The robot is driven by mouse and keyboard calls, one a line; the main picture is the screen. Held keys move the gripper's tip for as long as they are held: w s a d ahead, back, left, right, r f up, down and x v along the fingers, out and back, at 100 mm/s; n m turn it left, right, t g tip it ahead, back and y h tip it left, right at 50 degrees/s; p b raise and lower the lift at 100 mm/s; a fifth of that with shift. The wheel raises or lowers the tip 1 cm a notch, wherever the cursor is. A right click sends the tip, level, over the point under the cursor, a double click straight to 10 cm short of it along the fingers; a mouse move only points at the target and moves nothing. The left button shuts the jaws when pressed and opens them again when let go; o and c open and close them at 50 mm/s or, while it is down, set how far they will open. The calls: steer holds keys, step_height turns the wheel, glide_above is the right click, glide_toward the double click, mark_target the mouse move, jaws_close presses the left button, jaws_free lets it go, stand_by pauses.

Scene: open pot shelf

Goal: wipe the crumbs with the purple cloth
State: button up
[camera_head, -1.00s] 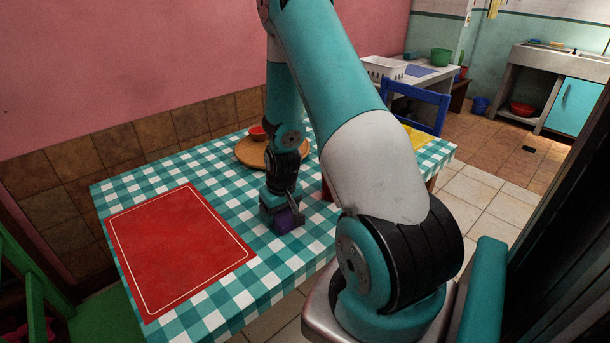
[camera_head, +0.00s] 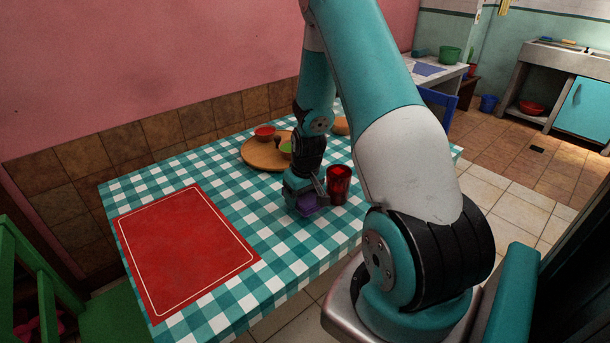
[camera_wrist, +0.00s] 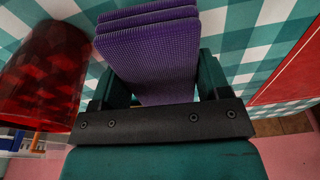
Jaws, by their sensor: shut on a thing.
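The purple cloth (camera_wrist: 150,55) is folded in layers and held between the fingers of my gripper (camera_wrist: 155,85) in the wrist view. In the head view, my gripper (camera_head: 308,200) is low over the checked tablecloth, with a bit of the purple cloth (camera_head: 307,206) showing at its tip. I cannot tell whether the cloth touches the table. I see no crumbs; they may be hidden by my arm or too small to make out.
A red glass (camera_head: 339,184) stands close to the right of my gripper, also large in the wrist view (camera_wrist: 45,70). A red placemat (camera_head: 188,250) covers the left.

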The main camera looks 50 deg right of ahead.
steer(key=shift+r+p, duration=1.55)
steer(key=shift+r, duration=0.75)
